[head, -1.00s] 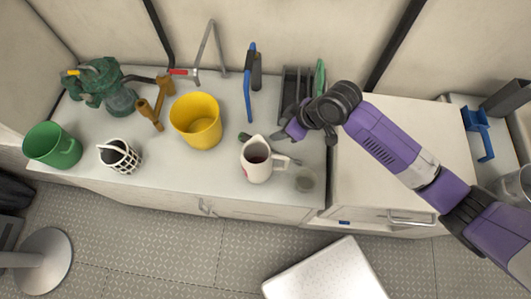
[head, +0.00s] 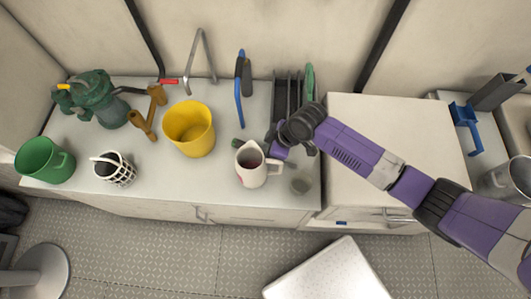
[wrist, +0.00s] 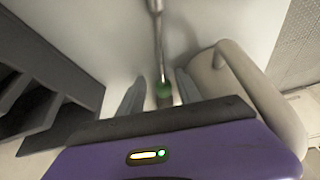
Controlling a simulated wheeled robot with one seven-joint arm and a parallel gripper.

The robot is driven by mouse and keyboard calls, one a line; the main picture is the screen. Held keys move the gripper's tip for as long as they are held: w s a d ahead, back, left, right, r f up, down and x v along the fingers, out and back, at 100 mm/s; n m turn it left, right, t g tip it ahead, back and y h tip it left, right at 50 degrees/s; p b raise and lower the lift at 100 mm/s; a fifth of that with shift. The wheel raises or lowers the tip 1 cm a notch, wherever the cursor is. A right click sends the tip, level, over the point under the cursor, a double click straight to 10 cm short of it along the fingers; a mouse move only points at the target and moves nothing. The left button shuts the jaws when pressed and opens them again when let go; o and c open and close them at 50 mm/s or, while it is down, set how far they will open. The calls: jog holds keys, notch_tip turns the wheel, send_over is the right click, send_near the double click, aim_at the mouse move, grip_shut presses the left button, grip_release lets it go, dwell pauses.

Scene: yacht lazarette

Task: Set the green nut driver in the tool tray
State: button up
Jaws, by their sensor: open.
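The nut driver (wrist: 163,91) shows in the wrist view as a green part with a metal shaft running up the picture over the pale worktop. My gripper (wrist: 160,92) is open, with one finger on each side of the green part; contact cannot be told. In the head view my gripper (head: 274,142) is low over the worktop, behind the white pitcher, which partly hides it. A small dark green piece (head: 238,143) shows behind the pitcher's left rim. The dark slotted tool tray (head: 287,92) stands behind my gripper; it shows at left in the wrist view (wrist: 45,95).
The pitcher (head: 251,166) is close, its handle (wrist: 262,90) right beside my gripper's finger. A yellow bucket (head: 189,129) is to the left. A green-handled tool (head: 309,82) is at the tray's right side. A raised white cabinet (head: 390,130) stands right.

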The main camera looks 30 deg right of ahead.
grip_shut()
dwell(0.4)
notch_tip(320, 180, up, 20)
jog(key=p, duration=0.1)
dwell(0.5)
